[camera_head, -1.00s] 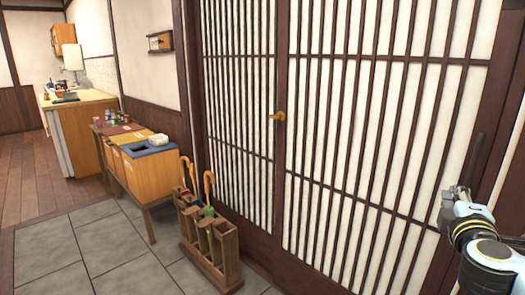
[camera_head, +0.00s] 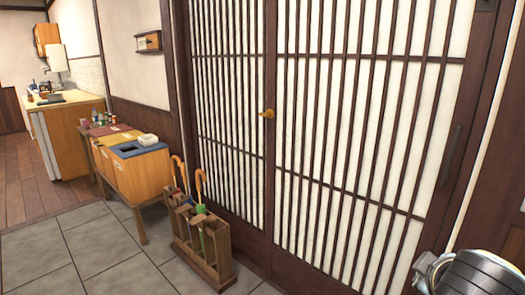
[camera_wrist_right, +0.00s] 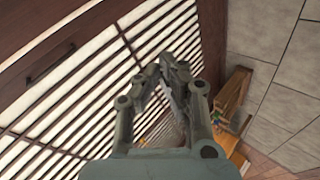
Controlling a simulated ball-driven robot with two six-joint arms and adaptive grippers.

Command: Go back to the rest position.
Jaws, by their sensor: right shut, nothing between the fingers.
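My right gripper (camera_wrist_right: 163,66) shows in the right wrist view, shut with nothing between its fingers. It hangs in front of the lattice door, clear of anything I can make out. In the head view only a grey and black part of my right arm shows at the bottom right corner; the gripper itself is out of that view. My left gripper is in neither view.
A side table (camera_head: 136,205) with boxes and a counter (camera_head: 62,140) lie left. Grey floor tiles are open at lower left.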

